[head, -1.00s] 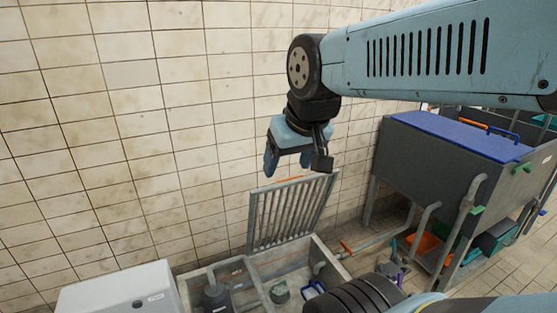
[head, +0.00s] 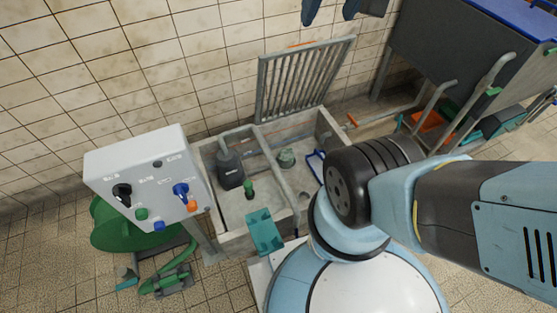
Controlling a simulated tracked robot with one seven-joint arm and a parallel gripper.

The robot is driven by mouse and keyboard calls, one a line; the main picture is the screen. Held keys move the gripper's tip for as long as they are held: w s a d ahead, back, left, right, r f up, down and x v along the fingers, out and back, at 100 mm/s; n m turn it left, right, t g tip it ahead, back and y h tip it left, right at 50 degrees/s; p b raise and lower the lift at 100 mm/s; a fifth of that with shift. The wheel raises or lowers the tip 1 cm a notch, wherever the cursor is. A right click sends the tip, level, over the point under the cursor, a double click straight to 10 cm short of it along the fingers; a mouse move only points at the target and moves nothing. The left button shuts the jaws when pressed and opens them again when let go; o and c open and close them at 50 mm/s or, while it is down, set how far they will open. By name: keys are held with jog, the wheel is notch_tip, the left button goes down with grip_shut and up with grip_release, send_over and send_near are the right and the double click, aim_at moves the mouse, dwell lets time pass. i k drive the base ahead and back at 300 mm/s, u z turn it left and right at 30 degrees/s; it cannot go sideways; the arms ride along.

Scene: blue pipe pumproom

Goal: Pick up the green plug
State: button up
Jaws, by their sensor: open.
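A small green upright piece (head: 249,188), which looks like the green plug, stands in the left compartment of the grey sump (head: 230,238), beside a dark pump (head: 229,166). A grey-green rounded fitting (head: 286,159) sits in the right compartment; I cannot tell for certain which of the two is the plug. My gripper (head: 331,10) is at the top edge of the view, with only its blue fingertips showing. The fingers are apart and empty. It appears high above the sump, near the raised grate.
A barred grate (head: 304,80) stands open behind the sump. A white control box (head: 150,178) with knobs stands at left, above a green hose reel (head: 115,228). A teal piece (head: 265,232) is at the sump's front rim. A dark tank (head: 440,60) stands right.

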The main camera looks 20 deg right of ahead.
aim_at(249, 194)
jog(key=k, duration=1)
